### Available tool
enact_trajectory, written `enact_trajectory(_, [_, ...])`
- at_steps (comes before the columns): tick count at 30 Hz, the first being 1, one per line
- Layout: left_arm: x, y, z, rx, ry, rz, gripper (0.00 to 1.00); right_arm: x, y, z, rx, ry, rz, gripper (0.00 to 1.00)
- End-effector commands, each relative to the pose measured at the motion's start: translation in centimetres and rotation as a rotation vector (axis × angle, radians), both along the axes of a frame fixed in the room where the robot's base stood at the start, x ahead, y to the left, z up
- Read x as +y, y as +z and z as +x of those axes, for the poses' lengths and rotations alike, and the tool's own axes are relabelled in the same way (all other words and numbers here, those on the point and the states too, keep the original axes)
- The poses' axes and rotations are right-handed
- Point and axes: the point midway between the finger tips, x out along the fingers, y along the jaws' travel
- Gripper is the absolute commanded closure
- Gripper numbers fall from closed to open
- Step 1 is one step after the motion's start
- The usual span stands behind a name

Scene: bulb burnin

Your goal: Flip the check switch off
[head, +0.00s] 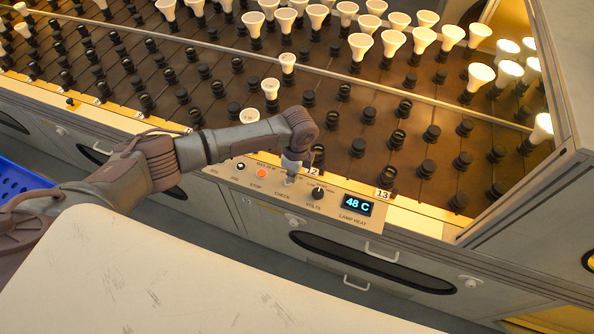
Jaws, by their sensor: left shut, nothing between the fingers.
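The control panel (335,215) runs along the front edge of the bulb rack, with labels STOP, CHECK, VOLTS and LAMP HEAT. My left arm comes in from the left, and my left gripper (290,175) points down at the panel just above the CHECK label. The gripper is shut and empty. The check switch is at or under the fingertips and mostly hidden by them, so I cannot tell its position or whether they touch. My right gripper is out of view.
Beside the gripper are an orange stop button (261,174), a black volts knob (318,193) and a display (357,205) reading 48 C. Behind stands the dark rack (330,145) with many sockets and white bulbs, some lit at right. A blue crate (18,182) is at left.

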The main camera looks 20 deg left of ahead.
Motion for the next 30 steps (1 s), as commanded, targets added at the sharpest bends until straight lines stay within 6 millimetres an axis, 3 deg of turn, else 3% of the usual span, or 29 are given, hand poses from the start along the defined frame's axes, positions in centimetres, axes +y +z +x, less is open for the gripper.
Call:
enact_trajectory(4, [0.9,0.1,-0.1,0.006,0.005,-0.127,1.00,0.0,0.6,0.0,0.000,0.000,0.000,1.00])
enact_trajectory(30, [0.6,1.7,0.0,0.006,0.000,-0.122,1.00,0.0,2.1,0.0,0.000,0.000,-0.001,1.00])
